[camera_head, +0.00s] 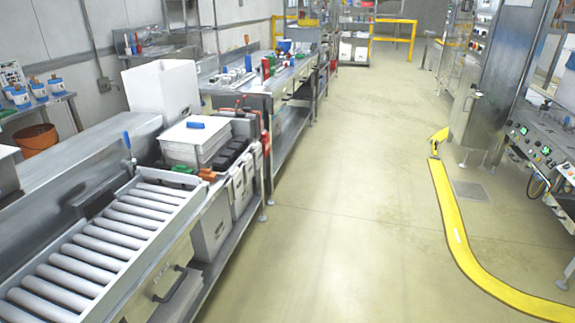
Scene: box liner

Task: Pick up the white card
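I cannot make out the white card for certain. A white bin or stack with a flat white top (190,135) stands on the steel bench at the left, and a small blue item (195,125) lies on that top. A small white patch (457,236) shows on the yellow floor strip at the right; I cannot tell whether it is a card or a marking. Neither of my grippers is in view.
A roller conveyor (110,240) fills the near left. A tall white box (163,90) stands behind the white-topped stack. Long benches run back along the left side. A machine with a control panel (545,150) stands at the right. The floor (330,220) between is clear.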

